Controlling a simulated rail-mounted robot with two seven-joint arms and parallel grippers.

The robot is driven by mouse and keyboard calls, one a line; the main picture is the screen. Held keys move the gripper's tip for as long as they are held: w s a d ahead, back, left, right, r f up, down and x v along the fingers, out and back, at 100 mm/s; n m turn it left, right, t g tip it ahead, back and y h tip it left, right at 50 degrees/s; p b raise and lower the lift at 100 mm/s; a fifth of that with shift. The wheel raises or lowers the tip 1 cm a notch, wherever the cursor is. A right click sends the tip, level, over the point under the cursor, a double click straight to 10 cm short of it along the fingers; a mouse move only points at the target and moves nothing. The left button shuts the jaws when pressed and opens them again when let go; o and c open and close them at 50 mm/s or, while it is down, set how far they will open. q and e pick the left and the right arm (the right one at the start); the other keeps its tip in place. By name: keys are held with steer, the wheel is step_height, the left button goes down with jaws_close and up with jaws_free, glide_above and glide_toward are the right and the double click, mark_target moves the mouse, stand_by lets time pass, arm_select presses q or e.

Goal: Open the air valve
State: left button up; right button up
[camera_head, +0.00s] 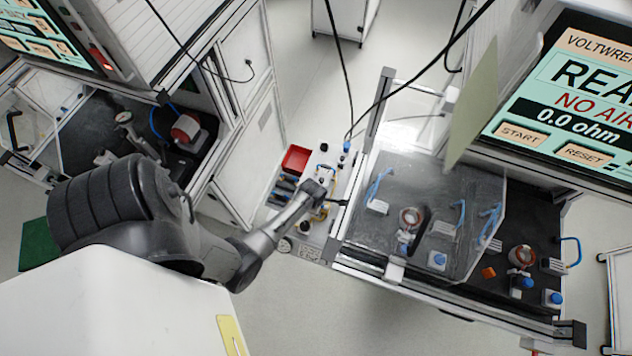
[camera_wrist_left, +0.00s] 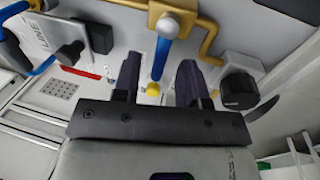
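The air valve shows in the left wrist view as a blue lever (camera_wrist_left: 161,60) below a silver knob on brass pipework (camera_wrist_left: 207,38). My left gripper (camera_wrist_left: 158,82) is open, with one dark finger on each side of the lever and a visible gap on both sides. In the head view my left gripper (camera_head: 319,191) is over the narrow white panel (camera_head: 318,238) at the left of the right-hand bench, and it partly hides the valve there. A screen (camera_head: 580,95) at the right reads "NO AIR" and "0.0 ohm". My right gripper is not in view.
A black round knob (camera_wrist_left: 239,91) and a grey box are right of the lever. A red bin (camera_head: 296,159) stands beyond the gripper. A clear cover (camera_head: 420,215) lies over the bench fixtures to the right. Dark cables hang from above near the panel.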

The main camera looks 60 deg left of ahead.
arm_select(q)
steer(key=shift+f, duration=0.15)
steer(key=shift+c, duration=0.2)
jaws_close()
